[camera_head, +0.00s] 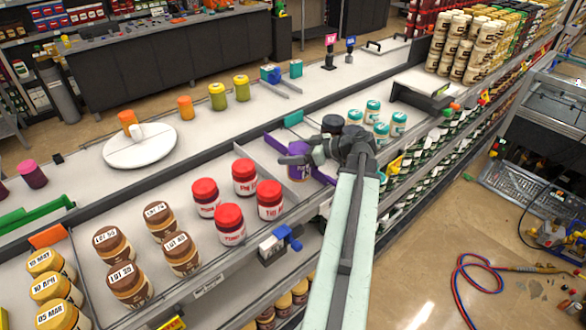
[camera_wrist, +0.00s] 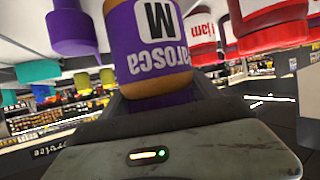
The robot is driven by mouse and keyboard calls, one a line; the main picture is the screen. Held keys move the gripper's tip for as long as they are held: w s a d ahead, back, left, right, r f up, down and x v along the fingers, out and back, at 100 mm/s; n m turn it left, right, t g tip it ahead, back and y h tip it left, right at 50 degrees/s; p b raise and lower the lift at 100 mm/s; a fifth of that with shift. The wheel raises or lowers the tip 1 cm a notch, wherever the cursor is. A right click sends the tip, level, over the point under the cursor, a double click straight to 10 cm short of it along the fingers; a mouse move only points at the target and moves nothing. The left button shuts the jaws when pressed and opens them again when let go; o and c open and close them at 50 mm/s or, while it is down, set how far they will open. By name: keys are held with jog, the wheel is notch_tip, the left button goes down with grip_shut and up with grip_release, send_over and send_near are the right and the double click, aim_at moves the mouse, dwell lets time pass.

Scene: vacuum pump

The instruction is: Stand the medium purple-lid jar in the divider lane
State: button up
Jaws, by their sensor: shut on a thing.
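The purple-lid jar (camera_wrist: 150,45) has a purple label with a large M and fills the upper middle of the wrist view, upside down there. Its purple lid (camera_wrist: 158,101) sits between the jaws. My gripper (camera_head: 309,156) is shut on this jar. In the head view the jar (camera_head: 298,172) is partly hidden under my gripper, just right of the red-lid jars. I cannot tell whether the jar touches the shelf.
Red-lid jars (camera_head: 244,176) stand close on the left. A blue-and-white clamp-like item (camera_head: 281,243) sits at the shelf's front edge. A white round turntable (camera_head: 140,149) is farther back.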

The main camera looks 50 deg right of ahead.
notch_tip(320, 180, down, 5)
jog(key=b, duration=0.4)
jog(key=shift+r, duration=0.4)
jog(key=shift+f, duration=0.1)
jog(key=o, duration=2)
jog(key=shift+c, duration=0.2)
jog(key=p+v, duration=0.5)
jog(key=v, duration=0.7)
